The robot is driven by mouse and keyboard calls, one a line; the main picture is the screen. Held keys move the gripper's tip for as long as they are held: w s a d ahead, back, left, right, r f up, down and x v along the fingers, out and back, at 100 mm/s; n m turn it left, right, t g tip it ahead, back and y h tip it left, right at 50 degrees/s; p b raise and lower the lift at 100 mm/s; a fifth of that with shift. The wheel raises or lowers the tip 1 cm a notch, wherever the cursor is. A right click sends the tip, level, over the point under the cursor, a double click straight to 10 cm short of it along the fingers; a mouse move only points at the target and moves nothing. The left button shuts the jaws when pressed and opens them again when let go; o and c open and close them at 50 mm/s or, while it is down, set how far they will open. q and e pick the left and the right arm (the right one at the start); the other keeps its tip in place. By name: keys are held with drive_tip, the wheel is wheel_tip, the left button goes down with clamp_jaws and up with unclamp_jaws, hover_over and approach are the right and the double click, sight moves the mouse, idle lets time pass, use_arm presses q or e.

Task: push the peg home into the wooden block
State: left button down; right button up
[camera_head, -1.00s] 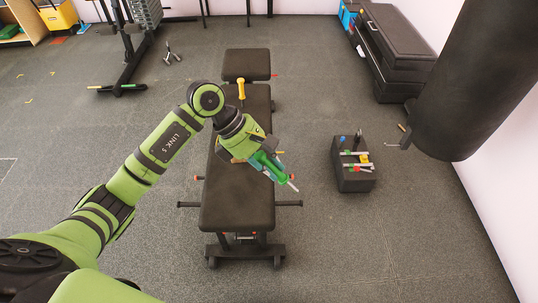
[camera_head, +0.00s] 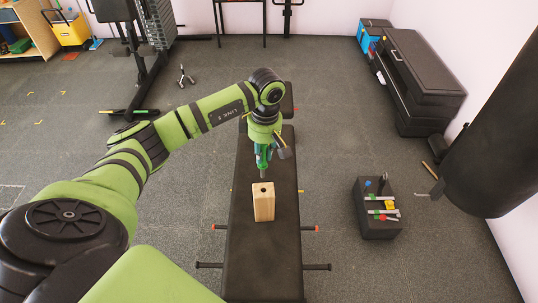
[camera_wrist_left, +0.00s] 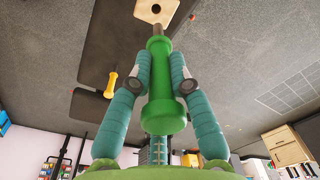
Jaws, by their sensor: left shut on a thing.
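The wooden block (camera_head: 264,207) stands upright on the black padded bench, with a dark round hole in its top face. The block's top also shows at the upper edge of the wrist view (camera_wrist_left: 143,12). My left gripper (camera_head: 263,150) is shut on the green-handled peg (camera_wrist_left: 160,90), its teal fingers on both sides of the handle. The peg's grey-brown tip (camera_wrist_left: 158,30) points down toward the hole and looks a little short of it, apart from the block. My right gripper is not in view.
The bench (camera_head: 262,265) has free surface around the block. A yellow-handled thing (camera_wrist_left: 111,85) lies on it farther back. A dark box with several tools (camera_head: 380,225) stands on the floor to the right. A punching bag (camera_head: 495,165) hangs at the far right.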

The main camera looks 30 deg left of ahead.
sight(263, 166)
use_arm(q)
drive_tip(key=shift+r, duration=0.1)
drive_tip(key=shift+f+b, duration=2.45)
drive_tip(key=shift+f, duration=0.45)
drive_tip(key=shift+b, duration=0.35)
drive_tip(key=shift+s+f+b, duration=0.1)
drive_tip(key=shift+f+b, duration=0.8)
drive_tip(key=shift+f, duration=0.15)
drive_tip(key=shift+f, duration=0.35)
